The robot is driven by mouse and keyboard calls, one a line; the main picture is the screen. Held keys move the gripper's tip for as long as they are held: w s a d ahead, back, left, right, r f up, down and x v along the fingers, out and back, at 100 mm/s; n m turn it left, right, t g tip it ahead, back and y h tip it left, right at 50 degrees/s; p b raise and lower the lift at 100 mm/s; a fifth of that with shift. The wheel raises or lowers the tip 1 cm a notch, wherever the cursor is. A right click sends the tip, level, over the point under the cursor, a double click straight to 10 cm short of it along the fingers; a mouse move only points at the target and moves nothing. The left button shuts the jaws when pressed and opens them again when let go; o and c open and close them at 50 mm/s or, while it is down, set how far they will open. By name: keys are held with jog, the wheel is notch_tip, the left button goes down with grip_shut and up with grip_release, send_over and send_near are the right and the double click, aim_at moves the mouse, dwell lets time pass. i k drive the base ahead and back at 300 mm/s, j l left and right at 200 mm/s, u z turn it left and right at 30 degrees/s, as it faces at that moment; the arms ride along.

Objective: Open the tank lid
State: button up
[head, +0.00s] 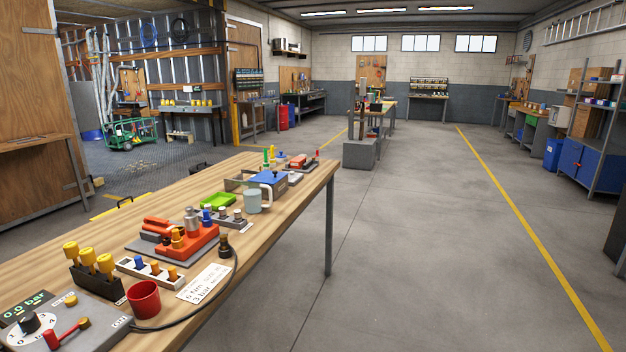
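A wooden workbench (305,185) runs from the lower left to the middle of the head view. Near its far end stands a small grey box with a blue top (268,177), which looks shut. I cannot tell for sure whether this is the tank and its lid. A pale mug-like cup (253,200) and a thin frame or handle stand just in front of it and hide part of it. My gripper is not in view.
On the bench are a green tray (217,200), a red-orange fixture (187,240), a row of yellow-capped parts (88,258), a red cup (143,299), a paper card (203,283) and a gauge panel (62,325) with a hose. Open concrete floor (420,250) lies right of the bench.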

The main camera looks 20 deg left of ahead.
aim_at(268, 177)
jog(key=i+l+u, duration=0.15)
jog(key=i, duration=1.55)
jog(key=i+u, duration=0.8)
jog(key=i+l, duration=0.05)
jog(key=i, duration=0.05)
